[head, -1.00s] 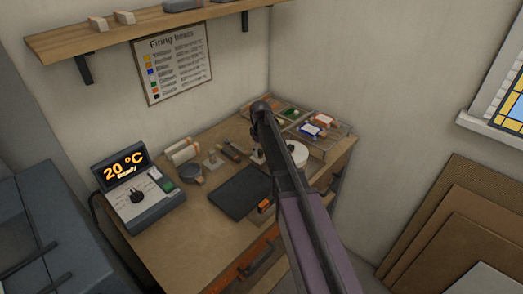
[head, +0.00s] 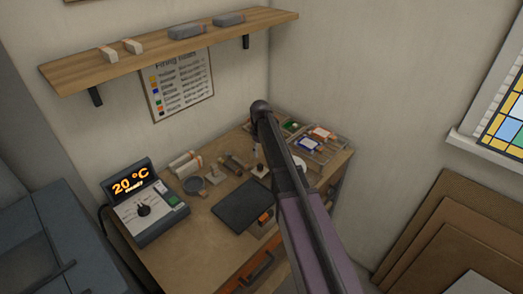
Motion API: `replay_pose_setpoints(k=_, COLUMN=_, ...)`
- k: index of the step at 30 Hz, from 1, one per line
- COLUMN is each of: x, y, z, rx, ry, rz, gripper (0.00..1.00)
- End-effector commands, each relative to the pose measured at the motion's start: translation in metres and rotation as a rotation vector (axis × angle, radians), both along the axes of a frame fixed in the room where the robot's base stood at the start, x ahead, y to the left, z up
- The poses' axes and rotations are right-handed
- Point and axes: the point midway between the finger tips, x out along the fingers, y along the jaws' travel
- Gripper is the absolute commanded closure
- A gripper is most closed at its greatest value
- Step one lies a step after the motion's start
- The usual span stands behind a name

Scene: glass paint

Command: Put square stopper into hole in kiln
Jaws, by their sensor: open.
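The blue-grey box at the lower left (head: 95,225), cut by the picture's edge, looks like the kiln. No hole shows on the part in view. I cannot pick out the square stopper for certain. Two small pale blocks (head: 110,54) stand on the wooden shelf, and two grey blocks (head: 187,31) lie further right on it. My arm rises from the bottom edge across the workbench, with a rounded dark joint at its far end. My gripper's fingers do not show.
The workbench (head: 190,262) holds a controller reading 20 °C (head: 145,205), a dark flat slab (head: 243,205), rolls, small tools and a tray of colours (head: 318,140). The wooden shelf (head: 80,75) hangs above. Brown boards (head: 440,215) lean at the right, below a stained-glass window (head: 508,115).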

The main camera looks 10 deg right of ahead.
Motion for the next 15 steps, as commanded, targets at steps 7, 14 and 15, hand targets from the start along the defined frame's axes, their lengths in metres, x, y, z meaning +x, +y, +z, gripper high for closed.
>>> replay_pose_setpoints(k=7, x=0.0, y=0.0, z=0.024, rx=0.0, ry=0.0, rz=0.0, gripper=0.35)
replay_pose_setpoints(k=14, x=0.0, y=0.0, z=0.034, rx=0.0, ry=0.0, rz=0.0, gripper=0.35)
replay_pose_setpoints(k=15, x=0.0, y=0.0, z=0.034, rx=0.0, ry=0.0, rz=0.0, gripper=0.35)
